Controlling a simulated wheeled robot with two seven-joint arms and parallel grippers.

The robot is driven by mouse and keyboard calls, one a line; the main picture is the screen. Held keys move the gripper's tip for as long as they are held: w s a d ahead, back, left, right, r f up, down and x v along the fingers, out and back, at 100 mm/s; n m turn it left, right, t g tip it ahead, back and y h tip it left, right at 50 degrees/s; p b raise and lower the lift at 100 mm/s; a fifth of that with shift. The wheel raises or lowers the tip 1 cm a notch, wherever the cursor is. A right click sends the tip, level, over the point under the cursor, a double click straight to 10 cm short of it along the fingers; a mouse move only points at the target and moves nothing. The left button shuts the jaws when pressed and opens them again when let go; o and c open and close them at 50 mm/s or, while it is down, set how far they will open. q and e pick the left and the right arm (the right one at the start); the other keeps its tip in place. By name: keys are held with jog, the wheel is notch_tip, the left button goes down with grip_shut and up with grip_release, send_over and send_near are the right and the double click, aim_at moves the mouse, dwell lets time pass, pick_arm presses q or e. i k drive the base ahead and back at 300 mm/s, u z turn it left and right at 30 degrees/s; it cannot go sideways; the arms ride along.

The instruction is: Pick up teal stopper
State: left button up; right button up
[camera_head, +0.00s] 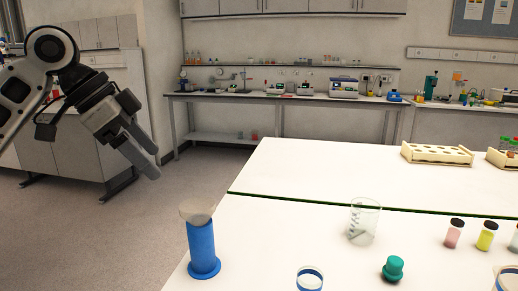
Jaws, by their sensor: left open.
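The teal stopper (393,268) stands on the white table near its front edge, right of centre. My left gripper (153,166) is at the upper left, over the floor beyond the table's left edge. It is open, with nothing seen between its fingers, and it is well apart from the stopper. My right gripper is not in view.
A blue cylinder (202,247) with a clear funnel-like top stands at the table's left edge. A glass beaker (363,222) stands behind the stopper, and a blue-rimmed glass (310,280) left of it. Capped vials (454,234) stand right. The table's back left is clear.

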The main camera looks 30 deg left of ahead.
aim_at(393, 271)
jog(key=k, duration=1.5)
